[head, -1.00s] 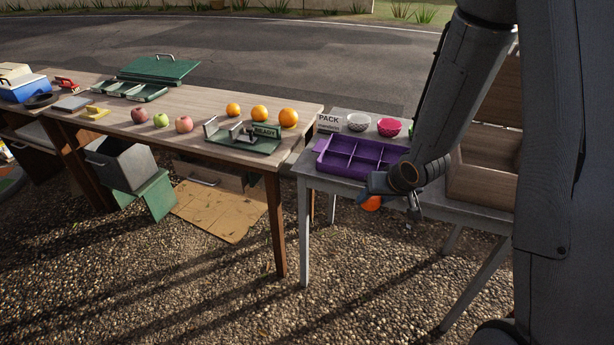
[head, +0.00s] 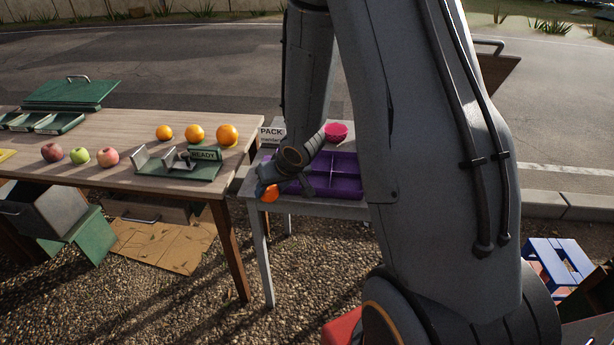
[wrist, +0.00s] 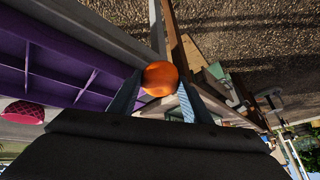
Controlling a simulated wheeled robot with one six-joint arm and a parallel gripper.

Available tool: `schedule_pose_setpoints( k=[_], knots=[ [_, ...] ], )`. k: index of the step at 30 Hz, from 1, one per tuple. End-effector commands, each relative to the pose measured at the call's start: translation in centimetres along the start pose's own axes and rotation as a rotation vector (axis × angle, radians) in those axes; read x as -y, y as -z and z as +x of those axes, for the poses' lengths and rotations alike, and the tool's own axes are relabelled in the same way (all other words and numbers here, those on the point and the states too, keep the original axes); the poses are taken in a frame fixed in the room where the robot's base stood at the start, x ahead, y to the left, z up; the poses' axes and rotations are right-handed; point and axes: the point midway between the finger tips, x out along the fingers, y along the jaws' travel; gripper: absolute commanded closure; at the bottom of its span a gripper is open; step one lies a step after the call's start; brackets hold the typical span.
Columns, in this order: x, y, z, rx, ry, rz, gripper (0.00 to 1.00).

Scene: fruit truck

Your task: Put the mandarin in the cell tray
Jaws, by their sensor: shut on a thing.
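My gripper (head: 270,189) is shut on an orange mandarin (head: 270,194), held at the near left edge of the grey table. In the wrist view the mandarin (wrist: 160,78) sits between my two fingers (wrist: 160,100). The purple cell tray (head: 335,172) lies on the grey table just right of and behind my gripper; its divided cells look empty where they show. My arm hides part of the tray. In the wrist view the tray (wrist: 40,65) is at the left, apart from the mandarin.
A pink bowl (head: 336,132) and a PACK sign (head: 272,134) stand at the back of the grey table. The wooden table (head: 130,135) at left holds several oranges and apples and a green READY stand (head: 190,170). A gap separates the two tables.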

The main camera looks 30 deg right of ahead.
Motion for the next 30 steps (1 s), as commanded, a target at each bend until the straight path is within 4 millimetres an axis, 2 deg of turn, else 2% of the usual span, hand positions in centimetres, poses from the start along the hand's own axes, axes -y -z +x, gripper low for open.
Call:
schedule_pose_setpoints(
  k=[6, 9, 12, 16, 24, 30],
  knots=[
    [-7.7, 3.8, -4.0, -0.021, -0.059, 0.111, 0.79],
    [-11.0, 4.9, -5.7, -0.028, -0.092, 0.153, 0.79],
    [-13.3, 5.5, -6.8, -0.033, -0.117, 0.181, 0.79],
    [-14.8, 5.5, -7.1, -0.034, -0.134, 0.199, 0.79],
    [-15.6, 3.3, -3.3, -0.034, -0.135, 0.202, 0.79],
    [-15.8, 2.5, -2.0, -0.035, -0.135, 0.202, 0.79]
  ],
)
